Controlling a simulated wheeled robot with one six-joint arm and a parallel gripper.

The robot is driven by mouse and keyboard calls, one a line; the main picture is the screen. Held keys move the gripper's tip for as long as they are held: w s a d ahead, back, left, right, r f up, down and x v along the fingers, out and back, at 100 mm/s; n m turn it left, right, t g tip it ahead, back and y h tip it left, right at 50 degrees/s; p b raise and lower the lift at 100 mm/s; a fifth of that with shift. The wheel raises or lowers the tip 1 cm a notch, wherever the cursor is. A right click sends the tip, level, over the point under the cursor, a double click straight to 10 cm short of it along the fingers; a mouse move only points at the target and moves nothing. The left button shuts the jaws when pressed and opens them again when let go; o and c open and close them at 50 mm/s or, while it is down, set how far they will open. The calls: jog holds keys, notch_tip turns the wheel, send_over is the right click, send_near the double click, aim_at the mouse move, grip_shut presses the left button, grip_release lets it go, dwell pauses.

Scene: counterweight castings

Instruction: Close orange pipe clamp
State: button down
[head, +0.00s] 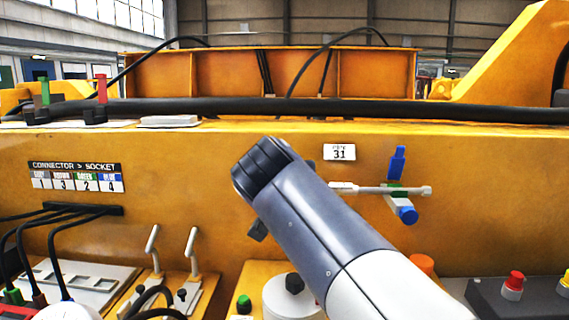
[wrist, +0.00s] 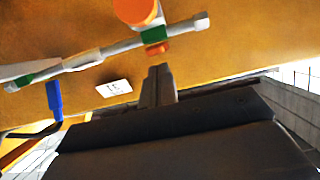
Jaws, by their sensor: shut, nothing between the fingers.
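The orange pipe clamp shows in the wrist view as a round orange end (wrist: 138,12) on one side of a thin grey pipe (wrist: 100,56) and a short orange tab (wrist: 157,49) on the other. A green piece (wrist: 154,34) lies between them. My gripper (wrist: 159,70) is shut and empty, its fingertips just below the orange tab; I cannot tell whether they touch it. The pipe's right end (head: 415,190) shows there.
A blue clamp with an upright handle (head: 398,163) and round blue end (head: 407,215) sits on the same pipe. A "31" tag (head: 340,152) is on the yellow wall. Levers (head: 192,243), black cables (head: 40,238) and a red button (head: 514,280) stand lower in front.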

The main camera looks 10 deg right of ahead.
jog(key=shift+s+f+b, duration=0.15)
jog(key=shift+f+b, duration=0.5)
jog(key=shift+b, duration=0.45)
jog(key=shift+r, duration=0.1)
jog(key=shift+w+d+r+p, duration=0.2)
jog(key=shift+w+r+p, duration=0.1)
jog(key=shift+w+p, duration=0.25)
jog(key=shift+w+r, duration=0.15)
jog(key=shift+r, duration=0.15)
notch_tip(320, 180, up, 3)
jog(key=p, duration=0.3)
jog(key=shift+r, duration=0.15)
jog(key=v, duration=1)
jog(key=shift+f+b, duration=0.3)
jog(key=shift+f, duration=0.1)
